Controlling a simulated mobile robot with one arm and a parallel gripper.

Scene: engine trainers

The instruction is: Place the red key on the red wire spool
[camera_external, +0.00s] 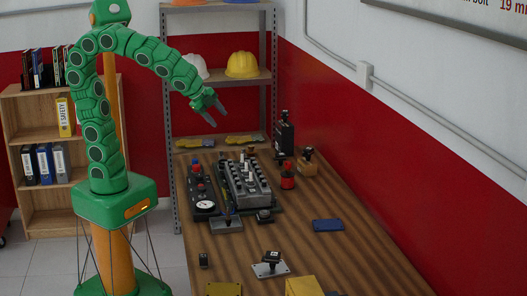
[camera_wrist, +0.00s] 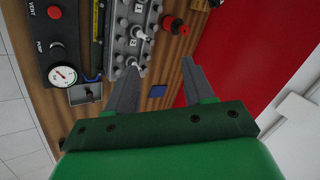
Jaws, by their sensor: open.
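A small red cylinder with dark ends, which looks like the red wire spool (camera_external: 288,177), stands on the wooden table just right of the grey engine block. It also shows near the top of the wrist view (camera_wrist: 178,27). I cannot make out a red key for certain in either view. My gripper (camera_external: 217,117) is raised above the far part of the table, apart from everything on it. In the wrist view my gripper (camera_wrist: 160,68) has its two fingers spread, with nothing between them.
A black box (camera_external: 284,137) and a knobbed wooden block (camera_external: 307,167) stand behind the spool. A blue block (camera_external: 328,225) lies nearer, with bare wood around it.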

